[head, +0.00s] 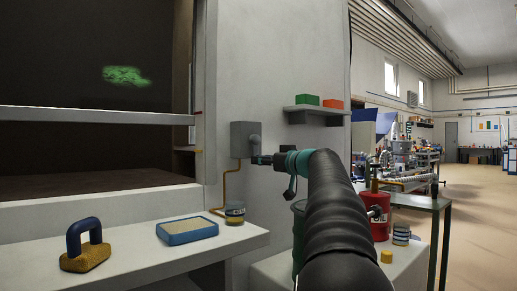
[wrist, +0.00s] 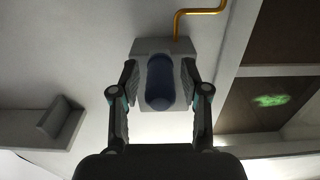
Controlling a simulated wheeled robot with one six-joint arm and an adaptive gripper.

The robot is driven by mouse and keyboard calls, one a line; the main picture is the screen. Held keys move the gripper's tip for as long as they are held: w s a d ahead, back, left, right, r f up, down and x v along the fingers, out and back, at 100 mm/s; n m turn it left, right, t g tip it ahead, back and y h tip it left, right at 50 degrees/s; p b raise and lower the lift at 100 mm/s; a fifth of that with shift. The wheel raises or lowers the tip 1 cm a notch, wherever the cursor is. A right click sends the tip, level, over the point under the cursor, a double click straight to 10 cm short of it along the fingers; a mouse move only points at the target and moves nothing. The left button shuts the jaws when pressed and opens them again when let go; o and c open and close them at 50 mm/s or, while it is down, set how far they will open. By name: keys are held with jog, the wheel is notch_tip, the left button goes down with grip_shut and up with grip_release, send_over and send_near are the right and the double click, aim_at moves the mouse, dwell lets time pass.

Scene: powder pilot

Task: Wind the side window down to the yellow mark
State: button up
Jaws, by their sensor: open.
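The side window (head: 85,55) is a dark pane with a green glow on it, at the left of the head view. Its pale lower bar (head: 90,116) stands above the sill, with a dark brown gap below. I cannot clearly make out a yellow mark on the frame. A grey wall box (head: 240,138) right of the window bears a handle (head: 255,141). In the wrist view the handle (wrist: 159,82) is dark blue and rounded, in front of the box. My gripper (head: 262,160) is open, with one finger on each side of the handle; contact is unclear.
A ledge below the window holds a blue-handled brush (head: 85,246), a blue tray (head: 187,239) and a small tin (head: 235,213). A shelf (head: 316,109) with green and orange boxes sits above right. A red can (head: 379,215) stands right of my arm.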

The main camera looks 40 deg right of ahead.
grip_shut()
jog(key=shift+a+b, duration=0.4)
jog(key=shift+a, duration=0.05)
jog(key=shift+s+a+r+b, duration=0.1)
jog(key=shift+a+r+b, duration=0.2)
jog(key=shift+a, duration=0.4)
jog(key=shift+s+a+r+b, duration=0.1)
jog(key=shift+a+r+b, duration=0.2)
jog(key=shift+a, duration=0.4)
jog(key=a+r, duration=0.2)
jog(key=shift+r+p, duration=0.3)
jog(key=shift+r, duration=0.05)
